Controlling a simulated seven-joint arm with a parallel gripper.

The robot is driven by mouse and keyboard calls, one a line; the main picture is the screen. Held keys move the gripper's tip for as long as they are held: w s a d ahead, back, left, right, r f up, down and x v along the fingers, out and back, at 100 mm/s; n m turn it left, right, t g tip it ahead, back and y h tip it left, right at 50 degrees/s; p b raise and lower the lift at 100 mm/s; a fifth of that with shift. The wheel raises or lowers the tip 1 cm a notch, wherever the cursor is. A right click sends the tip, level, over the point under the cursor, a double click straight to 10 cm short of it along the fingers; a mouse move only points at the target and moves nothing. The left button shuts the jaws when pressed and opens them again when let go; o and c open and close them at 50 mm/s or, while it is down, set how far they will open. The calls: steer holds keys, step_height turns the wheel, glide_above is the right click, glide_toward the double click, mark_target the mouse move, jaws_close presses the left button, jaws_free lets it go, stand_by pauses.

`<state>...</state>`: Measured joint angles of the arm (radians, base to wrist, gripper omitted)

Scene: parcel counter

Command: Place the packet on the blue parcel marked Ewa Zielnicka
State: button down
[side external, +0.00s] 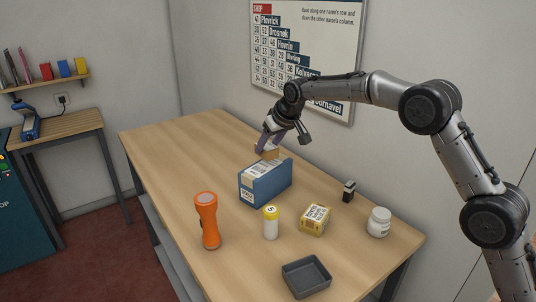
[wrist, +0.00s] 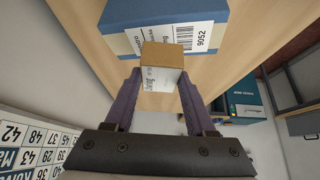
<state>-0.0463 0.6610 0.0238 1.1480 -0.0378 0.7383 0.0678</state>
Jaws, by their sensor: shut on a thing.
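A blue parcel (side external: 262,189) with a white label on top stands on the wooden table; it also shows in the wrist view (wrist: 118,16). The label carries a barcode and the number 9052; I cannot read a name on it. My gripper (side external: 268,149) is shut on a small brown cardboard packet (wrist: 162,56) with a white label. The packet (side external: 270,154) is held at the parcel's far side, near the height of its top. In the wrist view, my gripper (wrist: 160,82) has a finger on each side of the packet, which overlaps the parcel's edge.
In front of the parcel stand an orange torch (side external: 206,222), a yellow-capped bottle (side external: 271,224), a yellow box (side external: 314,219), a white jar (side external: 378,223), a small black item (side external: 348,190) and a grey tray (side external: 306,277). The table's left part (side external: 185,150) is clear. A wall board (side external: 305,50) hangs behind.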

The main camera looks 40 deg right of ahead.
mark_target(271, 148)
steer(key=shift+w+f, duration=0.15)
steer(key=shift+f, duration=1.45)
steer(key=shift+f, duration=0.1)
steer(key=shift+c, duration=1.2)
jaws_free()
steer(key=shift+f, duration=0.1)
steer(key=v, duration=1.2)
steer(key=shift+r, duration=0.2)
steer(key=s+d+r, duration=0.1)
steer(key=s, duration=1.5)
steer(key=s+d+r, duration=0.1)
steer(key=s+r, duration=0.1)
steer(key=s, duration=1.4)
steer(key=s+f+g, duration=0.1)
steer(key=s+f, duration=0.5)
steer(key=s, duration=0.5)
steer(key=shift+d+f, duration=0.25)
